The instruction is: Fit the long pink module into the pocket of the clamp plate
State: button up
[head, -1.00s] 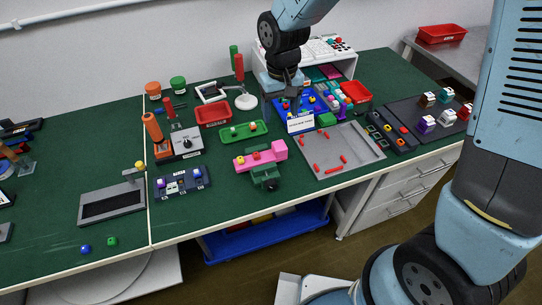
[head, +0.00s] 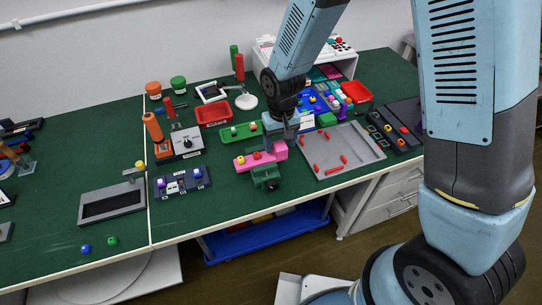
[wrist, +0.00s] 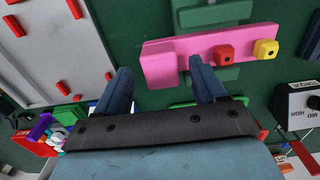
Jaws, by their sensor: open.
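The long pink module (head: 262,157) lies across the green vise (head: 266,178) near the middle of the table. It carries a red and a yellow block and has a wider end. In the wrist view the pink module (wrist: 182,50) is just beyond my fingers. My gripper (head: 281,140) is open and empty, close above the module's wider right end; one fingertip overlaps the module's edge in the wrist view (wrist: 160,67). I cannot tell if it touches. What looks like the clamp plate, a grey plate (head: 139,195) with a long dark pocket and a yellow-knobbed lever, lies at left; its pocket looks empty.
A dark keypad block (head: 183,183) lies between the plate and vise. A grey tray (head: 357,136) with red pegs is right of the vise. A green tray (head: 240,134) and selector box (head: 187,142) stand behind. Green table around the plate is mostly clear.

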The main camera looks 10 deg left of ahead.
jog(key=shift+f, duration=0.3)
jog(key=c, duration=1.2)
